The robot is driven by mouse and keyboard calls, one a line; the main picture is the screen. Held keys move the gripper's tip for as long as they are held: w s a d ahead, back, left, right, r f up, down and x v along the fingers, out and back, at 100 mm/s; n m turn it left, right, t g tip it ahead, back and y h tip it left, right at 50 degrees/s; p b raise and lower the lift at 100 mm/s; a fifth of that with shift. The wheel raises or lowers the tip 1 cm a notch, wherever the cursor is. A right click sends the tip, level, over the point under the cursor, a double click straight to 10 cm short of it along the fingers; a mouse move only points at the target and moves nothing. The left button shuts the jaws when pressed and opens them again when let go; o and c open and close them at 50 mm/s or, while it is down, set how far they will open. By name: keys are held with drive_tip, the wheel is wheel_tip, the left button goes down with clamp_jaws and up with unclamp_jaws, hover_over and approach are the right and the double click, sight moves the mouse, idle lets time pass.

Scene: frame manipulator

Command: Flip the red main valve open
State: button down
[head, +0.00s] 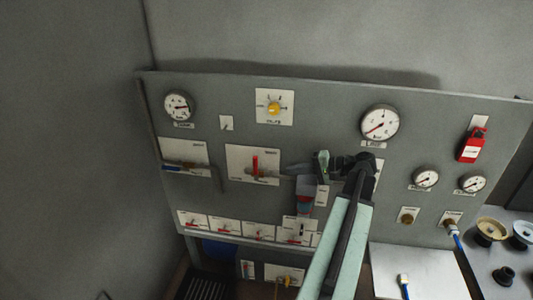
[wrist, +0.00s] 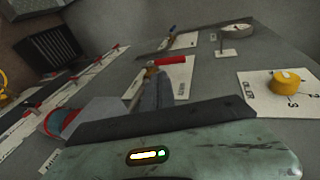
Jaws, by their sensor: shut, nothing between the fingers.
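The red main valve handle (head: 255,165) is on a white plate in the middle left of the grey panel. It stands upright, across the short horizontal pipe of its valve. In the wrist view the red handle (wrist: 174,60) shows just beyond my fingers, with the brass-coloured valve body beside it. My gripper (head: 285,172) reaches in from the right, level with the valve's pipe. In the wrist view my gripper (wrist: 152,84) is shut and empty, its tips close to the valve. I cannot tell whether they touch it.
A blue-handled valve (head: 172,168) is to the left, and a yellow knob (head: 273,108) is above. A row of small red-handled valves (head: 225,224) runs below. A large gauge (head: 380,122) and a red lockout (head: 472,147) are on the right.

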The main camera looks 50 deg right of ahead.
drive_tip(key=shift+s+d+r+t, duration=0.3)
drive_tip(key=shift+s+d+r, duration=0.3)
drive_tip(key=shift+s+d, duration=0.15)
drive_tip(key=b, duration=0.4)
approach(256, 169)
drive_tip(key=w, duration=0.3)
drive_tip(key=x, duration=0.2)
drive_tip(key=p+x, duration=0.1)
drive_tip(key=shift+w+a+r, duration=0.1)
drive_tip(key=shift+a+r, duration=0.1)
drive_tip(key=shift+r, duration=0.05)
